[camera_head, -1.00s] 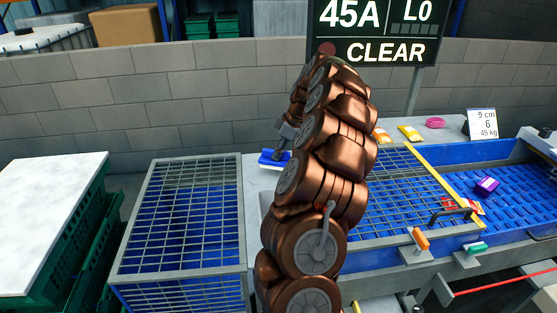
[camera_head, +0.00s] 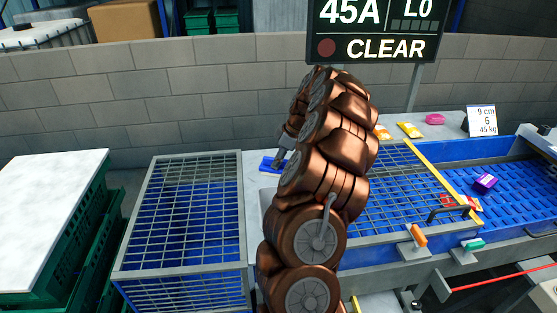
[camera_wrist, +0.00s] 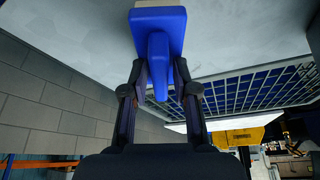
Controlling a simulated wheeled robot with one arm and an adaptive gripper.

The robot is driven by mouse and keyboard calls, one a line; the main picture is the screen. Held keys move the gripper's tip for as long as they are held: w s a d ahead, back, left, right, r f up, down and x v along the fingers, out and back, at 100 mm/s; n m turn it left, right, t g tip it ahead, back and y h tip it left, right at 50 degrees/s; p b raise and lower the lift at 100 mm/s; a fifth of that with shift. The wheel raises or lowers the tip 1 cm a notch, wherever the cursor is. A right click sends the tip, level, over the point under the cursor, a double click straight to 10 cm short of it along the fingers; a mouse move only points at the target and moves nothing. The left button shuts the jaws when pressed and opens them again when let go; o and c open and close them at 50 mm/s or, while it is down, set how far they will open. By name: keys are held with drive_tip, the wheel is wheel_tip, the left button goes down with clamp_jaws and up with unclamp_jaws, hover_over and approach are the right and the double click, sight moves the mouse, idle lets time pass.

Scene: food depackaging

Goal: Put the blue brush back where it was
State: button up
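The blue brush (camera_wrist: 158,30) shows in the wrist view over the pale grey counter, with a cream edge at its far end and its handle pointing toward me. In the head view the brush (camera_head: 270,164) is at the counter's back left corner, partly covered by my gripper (camera_head: 281,158).
A wire cage (camera_head: 185,205) stands left of the counter, and a white-topped table (camera_head: 50,205) is further left. A grey block wall (camera_head: 150,90) runs behind. Right are a blue conveyor (camera_head: 510,185), a purple packet (camera_head: 485,182), yellow packets (camera_head: 410,130) and a card (camera_head: 481,121).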

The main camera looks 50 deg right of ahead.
drive_tip(key=shift+o, duration=0.6)
drive_tip(key=shift+r, duration=0.1)
drive_tip(key=shift+r, duration=0.1)
drive_tip(key=b+v, duration=0.4)
drive_tip(key=v, duration=0.8)
